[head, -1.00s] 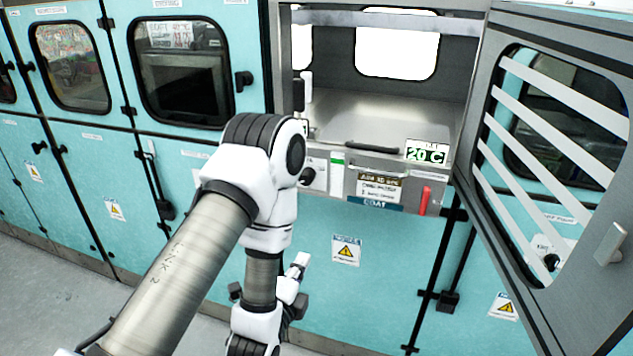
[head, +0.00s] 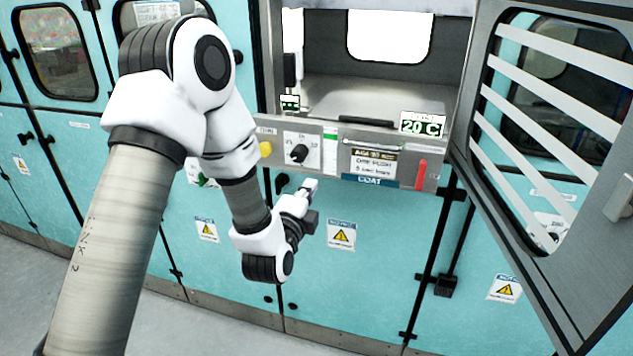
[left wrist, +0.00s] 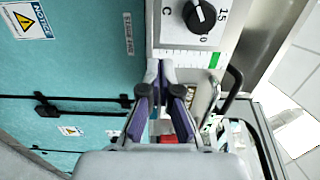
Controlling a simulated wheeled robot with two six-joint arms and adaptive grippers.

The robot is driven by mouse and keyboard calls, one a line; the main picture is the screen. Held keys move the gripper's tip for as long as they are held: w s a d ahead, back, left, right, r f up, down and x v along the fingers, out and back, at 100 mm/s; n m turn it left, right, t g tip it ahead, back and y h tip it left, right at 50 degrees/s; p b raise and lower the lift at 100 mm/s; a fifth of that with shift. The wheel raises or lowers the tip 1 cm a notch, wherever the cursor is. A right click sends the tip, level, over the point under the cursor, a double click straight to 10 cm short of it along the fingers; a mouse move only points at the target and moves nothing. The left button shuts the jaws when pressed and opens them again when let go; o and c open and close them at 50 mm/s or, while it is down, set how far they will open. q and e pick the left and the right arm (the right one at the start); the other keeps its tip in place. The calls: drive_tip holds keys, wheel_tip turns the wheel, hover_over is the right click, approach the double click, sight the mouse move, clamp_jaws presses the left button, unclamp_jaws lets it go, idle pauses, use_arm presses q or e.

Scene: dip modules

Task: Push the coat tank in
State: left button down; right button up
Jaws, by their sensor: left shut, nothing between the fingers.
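The coat tank (head: 350,192) is a grey metal unit whose front carries a blue "COAT" label, a paper label and a red strip. A dark handle (head: 366,121) runs along its top front edge. Its front stands at the open bay of the teal cabinet. My left gripper (head: 312,184) is shut and empty, just below the front panel's lower edge in the head view. In the left wrist view the closed fingertips (left wrist: 160,66) overlap the panel's edge, near the scale strip below the dial. I cannot tell whether they touch it. My right gripper is not in view.
A barred metal door (head: 560,130) stands open at the right of the bay. A black dial (head: 299,152) and a yellow button (head: 265,149) sit on the panel's left part. A green "20 C" display (head: 422,125) is above. Floor (head: 60,290) is clear at lower left.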

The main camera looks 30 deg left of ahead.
sight(319, 169)
use_arm(q)
drive_tip(key=p+x, duration=0.1)
drive_tip(key=x, duration=0.4)
drive_tip(key=shift+s+a+r, duration=0.1)
drive_tip(key=shift+a, duration=0.1)
drive_tip(key=shift+w+p, duration=0.3)
drive_tip(key=shift+w, duration=0.15)
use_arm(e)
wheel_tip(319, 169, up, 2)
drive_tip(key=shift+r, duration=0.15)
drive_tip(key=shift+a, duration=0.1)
